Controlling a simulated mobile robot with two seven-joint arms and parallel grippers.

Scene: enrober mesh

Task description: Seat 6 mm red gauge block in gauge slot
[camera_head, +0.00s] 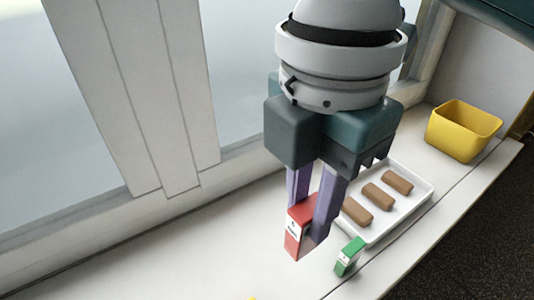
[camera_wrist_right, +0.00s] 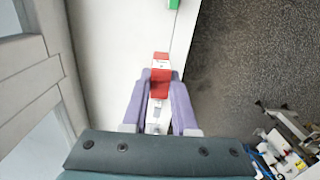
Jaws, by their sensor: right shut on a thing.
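The red gauge block (camera_head: 297,228) is upright between the purple fingers of my right gripper (camera_head: 315,205), which is shut on it. It has a white label on its face. The block is held over the white surface; I cannot tell how far above it is. In the right wrist view the red block (camera_wrist_right: 160,76) sits between the fingertips of the right gripper (camera_wrist_right: 160,88). A green block (camera_head: 349,257) with a white label stands to the right of the red one. I cannot make out the gauge slot. My left gripper is not in view.
A white tray (camera_head: 427,196) with brown bars stands behind the green block, and a yellow bin (camera_head: 462,132) is at the back right. A window frame (camera_head: 180,100) borders the left side. The white sill (camera_head: 180,250) is clear at the left; a dark floor (camera_head: 480,240) lies right.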

